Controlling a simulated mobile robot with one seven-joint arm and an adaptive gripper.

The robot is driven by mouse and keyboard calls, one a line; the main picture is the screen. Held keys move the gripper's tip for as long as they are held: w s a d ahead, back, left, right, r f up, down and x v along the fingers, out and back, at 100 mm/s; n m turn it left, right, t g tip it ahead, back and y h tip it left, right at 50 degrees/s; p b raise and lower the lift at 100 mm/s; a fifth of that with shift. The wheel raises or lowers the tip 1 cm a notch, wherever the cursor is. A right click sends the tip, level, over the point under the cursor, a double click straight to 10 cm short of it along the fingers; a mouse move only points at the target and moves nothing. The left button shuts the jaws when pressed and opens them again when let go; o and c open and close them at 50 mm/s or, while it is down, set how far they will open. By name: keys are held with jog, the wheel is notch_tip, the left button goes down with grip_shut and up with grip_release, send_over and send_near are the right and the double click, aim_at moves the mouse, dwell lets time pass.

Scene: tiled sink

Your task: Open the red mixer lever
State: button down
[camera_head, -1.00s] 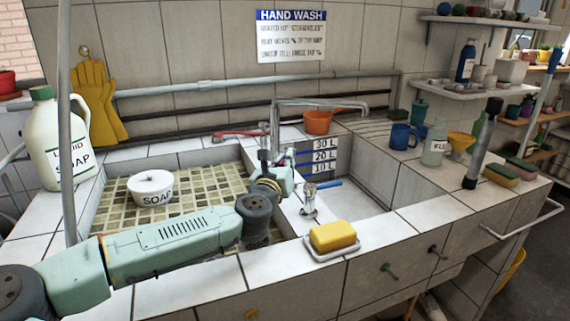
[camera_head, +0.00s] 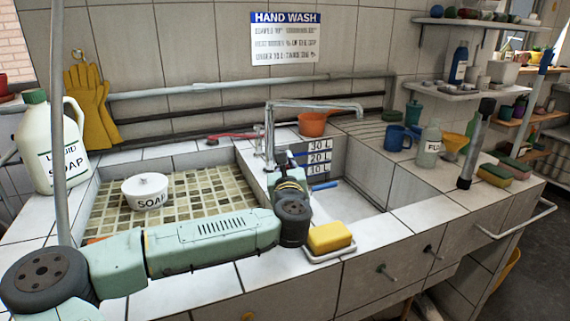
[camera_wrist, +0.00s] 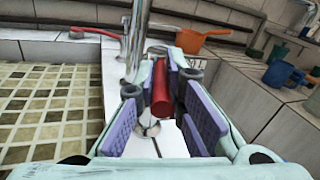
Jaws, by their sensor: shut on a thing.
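The red mixer lever (camera_wrist: 159,97) shows in the wrist view as a red bar between the two purple-padded fingers of my gripper (camera_wrist: 172,88). My gripper is shut on it. A chrome fitting (camera_wrist: 149,128) shows below the lever, between the fingers. A tall chrome spout pipe (camera_wrist: 137,42) rises just beyond. In the head view my wrist is over the divider between the two basins, and it hides the lever and most of my gripper.
A yellow sponge (camera_head: 329,237) on a dish sits close right of my wrist. A white soap pot (camera_head: 145,192) stands in the left basin. A blue handle (camera_head: 325,186) is by the right basin. Another red-handled item (camera_head: 232,136) lies at the back, near an orange pot (camera_head: 313,125).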

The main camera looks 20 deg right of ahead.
jog(key=c, duration=1.7)
grip_release()
jog(key=shift+o, duration=0.2)
jog(key=shift+d, duration=0.1)
jog(key=v, duration=1.2)
jog(key=shift+r, duration=0.1)
jog(key=shift+c, duration=0.5)
